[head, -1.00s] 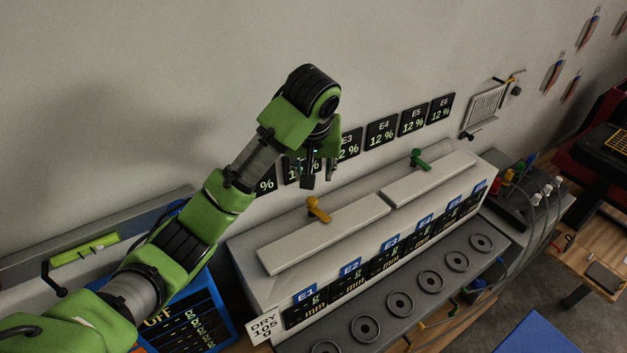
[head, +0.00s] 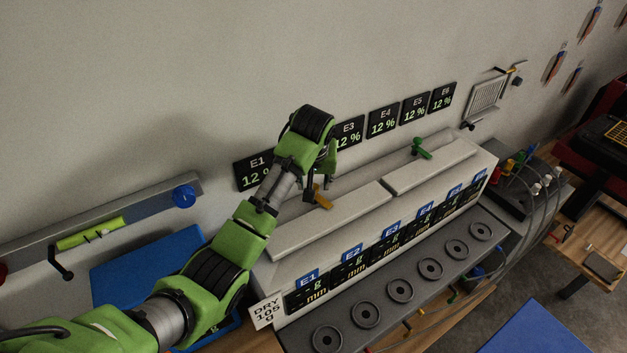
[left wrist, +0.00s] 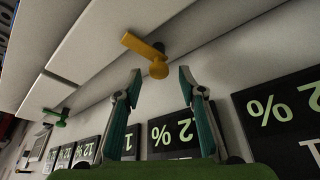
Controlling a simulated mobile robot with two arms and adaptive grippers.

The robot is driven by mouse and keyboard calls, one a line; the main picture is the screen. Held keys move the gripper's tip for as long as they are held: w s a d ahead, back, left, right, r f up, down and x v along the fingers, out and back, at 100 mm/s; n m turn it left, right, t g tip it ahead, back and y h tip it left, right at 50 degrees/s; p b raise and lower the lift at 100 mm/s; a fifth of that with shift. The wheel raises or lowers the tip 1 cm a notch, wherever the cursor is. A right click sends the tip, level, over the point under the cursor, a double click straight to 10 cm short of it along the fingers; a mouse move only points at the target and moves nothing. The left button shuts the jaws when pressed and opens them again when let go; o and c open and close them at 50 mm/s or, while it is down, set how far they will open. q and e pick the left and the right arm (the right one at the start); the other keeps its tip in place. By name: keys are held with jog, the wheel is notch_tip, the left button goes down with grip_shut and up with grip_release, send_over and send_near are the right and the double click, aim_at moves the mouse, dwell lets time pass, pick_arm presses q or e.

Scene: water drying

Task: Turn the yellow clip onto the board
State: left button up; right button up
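The yellow clip (head: 322,197) sits at the back edge of the left white board (head: 335,218) on top of the grey machine. In the left wrist view the yellow clip (left wrist: 148,52) has a flat arm and a round knob, and lies just beyond my fingertips. The arm reaches over the edge of the white board (left wrist: 205,30). My left gripper (head: 319,187) is at the clip from the wall side. In the left wrist view its fingers (left wrist: 160,76) are spread apart with nothing between them. My right gripper does not show.
A green clip (head: 421,150) stands at the right board (head: 430,168); it also shows in the left wrist view (left wrist: 58,116). Wall displays (head: 382,121) hang behind the machine. Several round rings (head: 400,290) line the front ledge. A blue panel (head: 145,265) lies at left.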

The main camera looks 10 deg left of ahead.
pick_arm(q)
jog(key=shift+w+f, duration=0.2)
jog(key=shift+f, duration=0.35)
grip_shut()
jog(key=shift+a+f+m+h, duration=0.1)
jog(key=shift+m+h, duration=0.4)
jog(key=shift+m, duration=0.8)
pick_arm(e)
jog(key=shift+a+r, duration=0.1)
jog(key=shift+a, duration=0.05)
pick_arm(q)
grip_release()
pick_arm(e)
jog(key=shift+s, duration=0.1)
